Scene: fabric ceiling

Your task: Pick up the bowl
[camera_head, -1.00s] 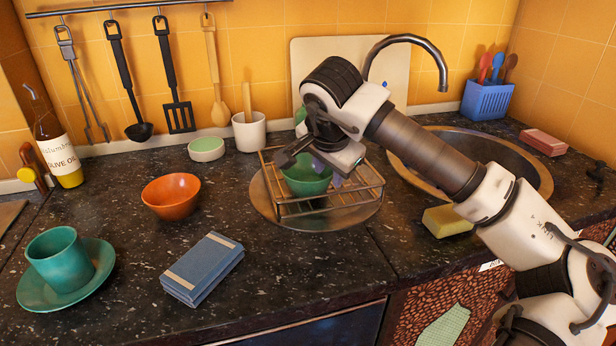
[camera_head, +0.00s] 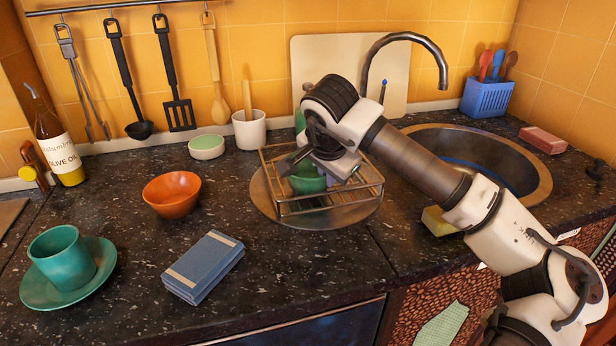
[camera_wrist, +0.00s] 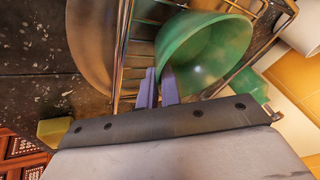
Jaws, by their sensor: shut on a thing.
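A green bowl (camera_head: 307,184) sits in a wire dish rack (camera_head: 365,190) on the counter. My gripper (camera_head: 326,172) is low over the rack and covers part of the bowl. In the wrist view the green bowl (camera_wrist: 205,55) appears tilted, with its hollow side showing. There the two purple fingers of my gripper (camera_wrist: 159,76) are close together at the bowl's near rim, shut on it. In the head view the fingertips are hidden. An orange bowl (camera_head: 172,194) stands apart on the counter to the left.
The rack stands on a round tray (camera_head: 262,203). The sink (camera_head: 535,185), faucet (camera_head: 440,65) and sponge (camera_head: 436,221) are to the right. A white crock (camera_head: 250,131) and small dish (camera_head: 206,148) are behind left. A blue cloth (camera_head: 203,267) lies in front left.

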